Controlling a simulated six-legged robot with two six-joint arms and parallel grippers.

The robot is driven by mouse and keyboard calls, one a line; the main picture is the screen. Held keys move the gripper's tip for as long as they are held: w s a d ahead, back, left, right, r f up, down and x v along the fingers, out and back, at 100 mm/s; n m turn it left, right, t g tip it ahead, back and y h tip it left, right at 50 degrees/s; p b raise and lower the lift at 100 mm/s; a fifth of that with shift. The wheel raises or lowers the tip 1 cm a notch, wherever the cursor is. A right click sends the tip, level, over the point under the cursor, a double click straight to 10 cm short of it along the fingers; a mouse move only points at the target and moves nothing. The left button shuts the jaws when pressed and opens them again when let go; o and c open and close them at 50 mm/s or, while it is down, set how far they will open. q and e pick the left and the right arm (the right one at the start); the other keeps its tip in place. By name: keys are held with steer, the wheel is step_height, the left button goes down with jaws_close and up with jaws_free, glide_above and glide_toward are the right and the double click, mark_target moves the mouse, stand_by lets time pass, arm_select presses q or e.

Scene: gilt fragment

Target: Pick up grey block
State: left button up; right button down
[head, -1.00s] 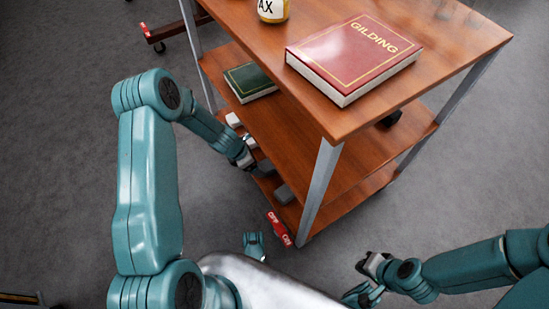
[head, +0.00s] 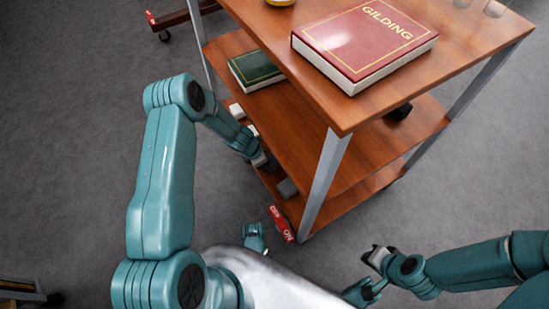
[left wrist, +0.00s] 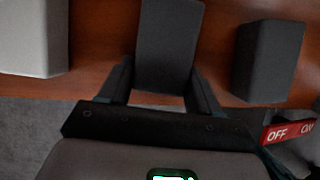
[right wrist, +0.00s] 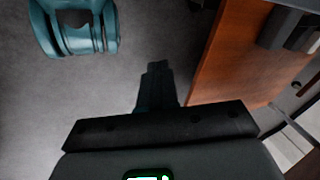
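A dark grey block (left wrist: 168,40) lies on the cart's lower wooden shelf. My left gripper (left wrist: 161,78) has its fingers on either side of it, close to its sides and open; contact is not clear. In the head view, my left gripper (head: 262,160) is at the lower shelf's edge and partly hides the block. Another dark grey block (left wrist: 268,60) lies to the right, also seen in the head view (head: 287,188). A light grey block (left wrist: 33,38) lies to the left. My right gripper (right wrist: 157,70) is shut and empty over the floor.
The cart's top (head: 400,95) holds a red book (head: 365,45), and a green book (head: 255,70) lies on a shelf below. A grey metal leg (head: 325,185) stands at the near corner. A red OFF/ON switch (head: 282,223) is at the lower edge.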

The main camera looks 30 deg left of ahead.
arm_select(q)
steer(key=c, duration=0.4)
steer(key=shift+o, duration=0.2)
steer(key=shift+r, duration=0.1)
arm_select(e)
steer(key=shift+s, duration=0.1)
